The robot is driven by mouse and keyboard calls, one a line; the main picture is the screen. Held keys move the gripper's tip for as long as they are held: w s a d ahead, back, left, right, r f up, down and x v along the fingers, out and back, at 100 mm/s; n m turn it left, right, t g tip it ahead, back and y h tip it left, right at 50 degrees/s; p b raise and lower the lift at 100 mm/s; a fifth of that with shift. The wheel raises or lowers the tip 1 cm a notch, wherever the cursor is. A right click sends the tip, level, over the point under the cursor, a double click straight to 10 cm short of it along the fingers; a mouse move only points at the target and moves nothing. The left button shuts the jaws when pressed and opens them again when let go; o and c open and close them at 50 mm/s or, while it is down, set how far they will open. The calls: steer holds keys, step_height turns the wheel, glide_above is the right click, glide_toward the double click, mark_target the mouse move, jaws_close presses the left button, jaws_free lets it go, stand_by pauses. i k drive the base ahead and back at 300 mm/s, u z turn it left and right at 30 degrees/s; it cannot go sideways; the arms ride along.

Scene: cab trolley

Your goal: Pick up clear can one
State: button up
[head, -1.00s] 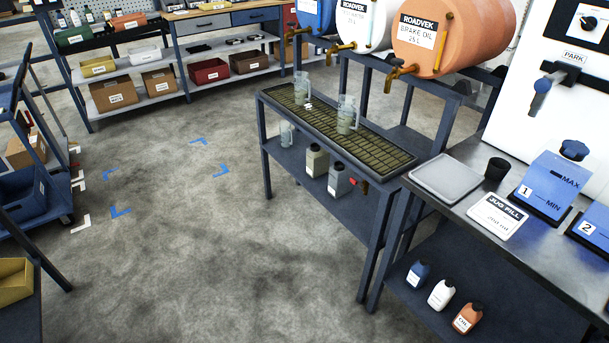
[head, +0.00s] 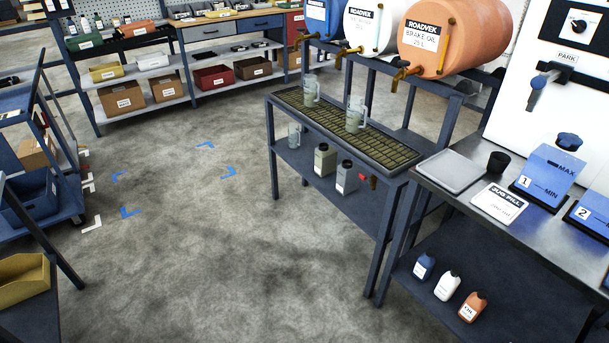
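Two clear measuring jugs with handles stand upright on the grated drip tray (head: 400,148) of the middle stand: a farther clear jug (head: 311,92) and a nearer clear jug (head: 355,114). A third, smaller clear jug (head: 294,136) stands on the shelf below. I cannot read any number on these clear vessels, so I cannot tell which is can one. My gripper is not in view.
Blue, white and orange drums (head: 452,40) with taps hang above the tray. Grey bottles (head: 325,160) stand on its lower shelf. A bench with a grey tray (head: 452,171) is at right. A blue trolley (head: 35,190) stands left. The floor between is clear.

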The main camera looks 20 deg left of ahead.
mark_target(348, 180)
steer(key=z, duration=0.2)
steer(key=k, duration=0.15)
steer(key=u, duration=1.15)
steer(key=k, duration=0.95)
steer(key=z, duration=0.15)
steer(key=i, duration=0.95)
